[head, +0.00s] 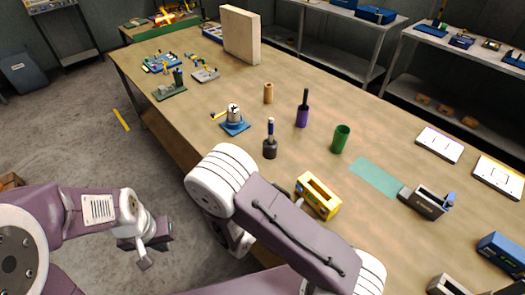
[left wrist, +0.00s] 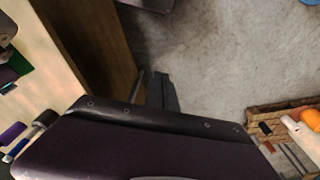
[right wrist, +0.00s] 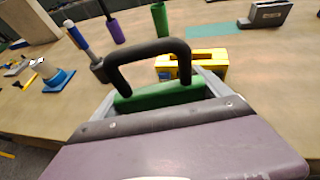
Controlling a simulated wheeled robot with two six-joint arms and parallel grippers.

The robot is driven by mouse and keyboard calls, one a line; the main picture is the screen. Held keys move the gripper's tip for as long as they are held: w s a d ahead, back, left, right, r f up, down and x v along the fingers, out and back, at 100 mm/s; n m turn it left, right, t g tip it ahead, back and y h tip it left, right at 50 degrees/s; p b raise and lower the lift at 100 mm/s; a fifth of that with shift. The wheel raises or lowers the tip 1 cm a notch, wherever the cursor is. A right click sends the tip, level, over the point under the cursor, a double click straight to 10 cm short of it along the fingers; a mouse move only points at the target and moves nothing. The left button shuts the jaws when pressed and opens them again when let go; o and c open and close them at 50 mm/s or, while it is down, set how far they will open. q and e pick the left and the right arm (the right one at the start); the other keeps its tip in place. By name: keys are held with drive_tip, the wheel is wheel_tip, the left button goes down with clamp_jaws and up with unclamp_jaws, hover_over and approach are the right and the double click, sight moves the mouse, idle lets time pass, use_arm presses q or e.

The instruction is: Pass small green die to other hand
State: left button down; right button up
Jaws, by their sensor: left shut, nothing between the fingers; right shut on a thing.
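The small green die (right wrist: 160,95) shows in the right wrist view as a green block with a black arched handle. My right gripper (right wrist: 165,88) is shut on it, one grey finger at each side. The die is partly hidden by the gripper body. In the head view the die and right gripper are hidden behind my right arm. My left gripper (head: 145,258) hangs over the floor at the lower left, apart from the die. Its fingers also show closed and empty in the left wrist view (left wrist: 161,92).
A yellow block-like holder (head: 317,196), a dark pot (head: 270,149) with a blue-handled tool, a green cup (head: 340,139) and a blue-based fixture (head: 235,125) stand on the workbench (head: 215,105). A crate (left wrist: 258,118) stands on the floor.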

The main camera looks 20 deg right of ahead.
use_arm(q)
drive_tip(key=c, duration=1.6)
unclamp_jaws()
drive_tip(key=shift+c, duration=0.2)
drive_tip(key=w+d+r+m+g, duration=0.1)
drive_tip(key=w+d+r+m, duration=0.3)
drive_tip(key=d+r+m, duration=0.6)
drive_tip(key=w+d+r+m+g, duration=0.1)
drive_tip(key=w+d+r+m, duration=0.3)
drive_tip(key=d+r+m, duration=0.5)
drive_tip(key=s+d+f+m, duration=0.1)
drive_tip(key=s+d+m, duration=0.2)
drive_tip(key=d+m, duration=0.25)
wheel_tip(320, 180, down, 12)
drive_tip(key=shift+d+t, duration=0.15)
drive_tip(key=shift+t, duration=0.25)
drive_tip(key=shift+w+r+n, duration=0.1)
drive_tip(key=shift+r+n, duration=0.05)
drive_tip(key=shift+n, duration=0.1)
clamp_jaws()
use_arm(e)
drive_tip(key=s+a+r+n+t+y, duration=0.1)
drive_tip(key=a+r+n+t+y, duration=0.2)
drive_tip(key=a+r, duration=0.6)
drive_tip(key=shift+s+a+r+n+y, duration=0.3)
drive_tip(key=shift+a+r+n+y, duration=0.1)
drive_tip(key=shift+a+n+y, duration=0.25)
